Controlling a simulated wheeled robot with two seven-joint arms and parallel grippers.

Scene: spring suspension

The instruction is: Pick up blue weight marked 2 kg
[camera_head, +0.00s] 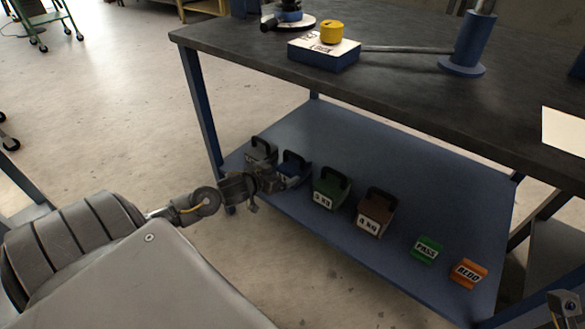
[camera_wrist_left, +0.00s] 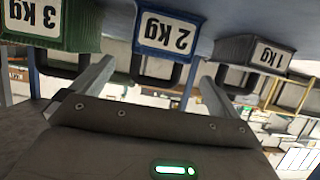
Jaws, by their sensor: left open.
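The blue weight marked 2 kg (camera_head: 293,165) stands on the lower shelf of the workbench, partly hidden by my left gripper (camera_head: 285,184). In the left wrist view, which is upside down, its label (camera_wrist_left: 167,37) reads clearly and its dark handle (camera_wrist_left: 152,72) shows between my two fingers. My left gripper (camera_wrist_left: 152,85) is open, with one finger on each side of the handle and a gap to it. No contact shows. Part of my right gripper (camera_head: 563,306) shows at the lower right corner; its jaws are cut off.
The grey 1 kg weight (camera_head: 261,151) and green 3 kg weight (camera_head: 330,190) flank the blue one closely. A brown 4 kg weight (camera_head: 375,213), green PASS block (camera_head: 427,250) and orange REDO block (camera_head: 468,273) follow along the shelf (camera_head: 400,165). The dark tabletop (camera_head: 400,85) is above.

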